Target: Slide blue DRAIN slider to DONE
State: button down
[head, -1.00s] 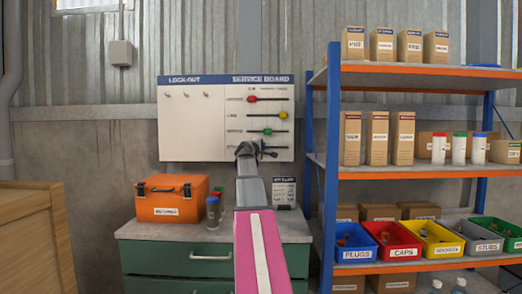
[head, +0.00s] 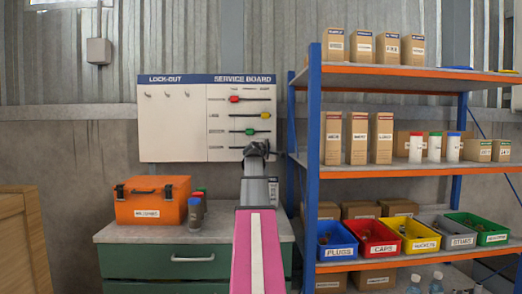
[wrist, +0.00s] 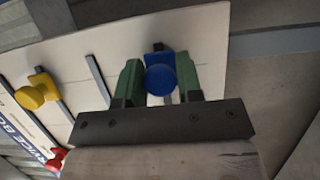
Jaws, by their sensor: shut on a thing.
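The blue DRAIN slider (wrist: 160,75) shows its round knob in the wrist view, between the two green fingers of my gripper (wrist: 159,82). My gripper is shut on it. In the head view my gripper (head: 257,150) is at the lower right of the white service board (head: 222,110), near the right end of the bottom row, and hides the blue slider. The red slider (head: 234,99) is left of centre in the top row. The yellow slider (head: 265,115) is far right in its row. The green slider (head: 250,131) is about mid-row. Small labels are unreadable.
A blue-and-orange shelf (head: 314,130) with boxes and bins stands close to the right of the board. Below are an orange case (head: 152,200) and bottles on a green cabinet (head: 135,262). A wooden crate (head: 20,240) is at the left.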

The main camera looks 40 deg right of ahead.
jog(key=shift+s+d, duration=0.1)
jog(key=c, duration=0.8)
grip_release()
jog(key=shift+d, duration=0.1)
jog(key=v, duration=1.1)
